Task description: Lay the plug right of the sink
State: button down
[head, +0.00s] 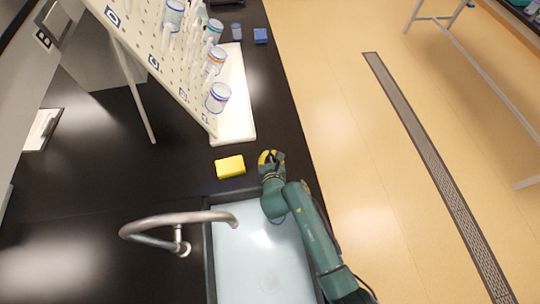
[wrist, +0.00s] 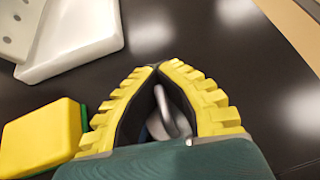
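My gripper (head: 270,157) is over the black counter just beyond the sink's far edge in the head view, to the right of the yellow sponge. In the wrist view its two yellow fingers (wrist: 156,68) meet at the tips and bow around a shiny grey piece with a curved loop (wrist: 174,112), which appears to be the plug. Most of the piece is hidden by the fingers, and the head view does not show it clearly. The pale sink (head: 255,252) lies at the bottom of the head view, partly covered by my arm.
The yellow sponge (head: 230,167) with a green side lies left of my gripper. A white pegboard rack (head: 165,62) with several beakers stands over a white tray (head: 236,105). The curved tap (head: 178,220) is at the sink's left. A small blue block (head: 260,36) lies farther back.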

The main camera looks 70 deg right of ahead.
jog(key=c, duration=1.8)
grip_release()
jog(key=o, duration=0.6)
jog(key=shift+c, duration=0.2)
jog(key=shift+r, duration=0.2)
jog(key=p+v, duration=0.2)
jog(key=v, duration=0.9)
jog(key=shift+s+a, duration=0.15)
jog(key=shift+a, duration=0.25)
jog(key=shift+r, duration=0.1)
